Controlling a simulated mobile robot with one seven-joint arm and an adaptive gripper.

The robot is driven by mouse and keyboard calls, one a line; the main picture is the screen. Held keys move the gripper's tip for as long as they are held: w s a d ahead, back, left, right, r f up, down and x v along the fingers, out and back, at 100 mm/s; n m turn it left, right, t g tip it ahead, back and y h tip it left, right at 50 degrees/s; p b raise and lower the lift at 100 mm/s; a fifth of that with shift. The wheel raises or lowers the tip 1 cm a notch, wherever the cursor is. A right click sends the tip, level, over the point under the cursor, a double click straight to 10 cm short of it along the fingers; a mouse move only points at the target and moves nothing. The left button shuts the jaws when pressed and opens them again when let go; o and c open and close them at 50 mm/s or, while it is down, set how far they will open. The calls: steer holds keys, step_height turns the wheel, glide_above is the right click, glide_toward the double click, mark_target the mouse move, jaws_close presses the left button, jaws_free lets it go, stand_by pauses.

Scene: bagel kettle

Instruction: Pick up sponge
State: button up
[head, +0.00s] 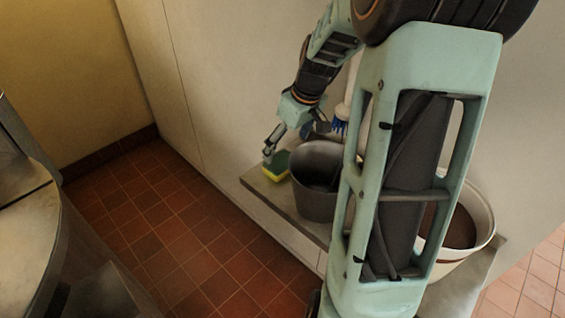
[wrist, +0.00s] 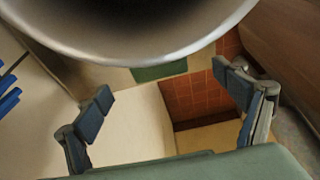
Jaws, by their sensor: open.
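The sponge (head: 276,168), yellow with a green top, lies on the left end of a low grey ledge in the head view. In the wrist view its green face (wrist: 160,71) shows just below the rim of a metal pot, which may hide part of it. My gripper (head: 275,147) is at the sponge's upper edge in the head view; contact cannot be told. In the wrist view my gripper (wrist: 163,84) is open, with its two fingers spread to either side of the sponge and nothing held between them.
The grey metal pot (head: 318,205) stands right beside the sponge and fills the top of the wrist view (wrist: 130,45). A blue-bristled brush (head: 340,124) is behind it. A white bucket (head: 472,232) stands further right. The tiled floor (head: 185,225) is clear at left.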

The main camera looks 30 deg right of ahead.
mark_target(282, 161)
steer(key=x, duration=0.8)
steer(key=shift+d, duration=0.2)
steer(key=c, duration=0.8)
